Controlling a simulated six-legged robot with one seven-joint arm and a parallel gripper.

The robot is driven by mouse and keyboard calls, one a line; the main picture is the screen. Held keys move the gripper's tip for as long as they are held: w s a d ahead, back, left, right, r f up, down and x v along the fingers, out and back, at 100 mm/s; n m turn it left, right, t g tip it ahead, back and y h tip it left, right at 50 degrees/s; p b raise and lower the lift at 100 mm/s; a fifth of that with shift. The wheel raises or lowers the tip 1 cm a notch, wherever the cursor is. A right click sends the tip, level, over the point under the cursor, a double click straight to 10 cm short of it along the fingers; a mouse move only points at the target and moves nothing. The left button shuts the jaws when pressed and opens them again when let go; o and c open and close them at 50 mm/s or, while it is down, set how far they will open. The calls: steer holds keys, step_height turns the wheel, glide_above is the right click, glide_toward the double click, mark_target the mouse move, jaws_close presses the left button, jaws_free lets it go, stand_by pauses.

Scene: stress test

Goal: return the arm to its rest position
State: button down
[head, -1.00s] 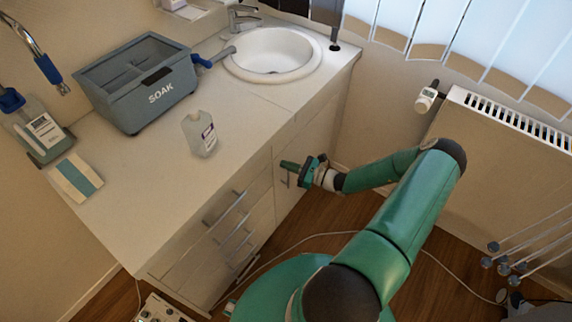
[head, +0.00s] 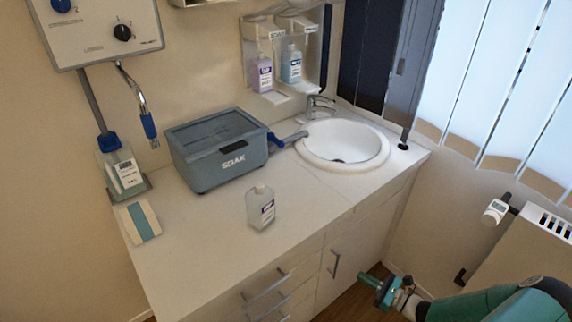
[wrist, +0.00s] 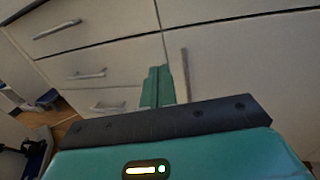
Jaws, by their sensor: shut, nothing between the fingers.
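My gripper (head: 372,289) is at the lower right of the head view, in front of the cabinet door and below the counter top. Its green fingers are together and hold nothing. In the wrist view the closed fingers (wrist: 157,87) point at the cabinet front, beside a vertical door handle (wrist: 185,75). I cannot tell how far they are from the cabinet. My green arm (head: 505,302) reaches in from the lower right corner and is partly cut off by the frame.
The counter (head: 205,235) bears a SOAK box (head: 217,160), a clear bottle (head: 261,208) and a white sink (head: 343,143). Drawer handles (head: 266,287) stick out of the cabinet front. A radiator (head: 530,245) stands at the right. Some wood floor (head: 352,296) shows beside the cabinet.

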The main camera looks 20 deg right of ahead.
steer(key=shift+r, duration=0.1)
steer(key=a+r+n+g+h, duration=0.2)
steer(key=a+r+n+g, duration=0.6)
steer(key=r, duration=0.4)
steer(key=a+r+n+g+h, duration=0.1)
steer(key=a+r+n+g, duration=0.55)
steer(key=r+n, duration=0.4)
steer(key=s+a+r+n+t+h, duration=0.2)
steer(key=s+a+r+n, duration=0.3)
steer(key=r, duration=0.5)
steer(key=s+a+r+n+t+h, duration=0.3)
steer(key=s+a+r+n+h, duration=0.2)
steer(key=r, duration=0.6)
steer(key=shift+s+a+n, duration=0.35)
steer(key=shift+s+a, duration=0.2)
steer(key=shift+a, duration=0.5)
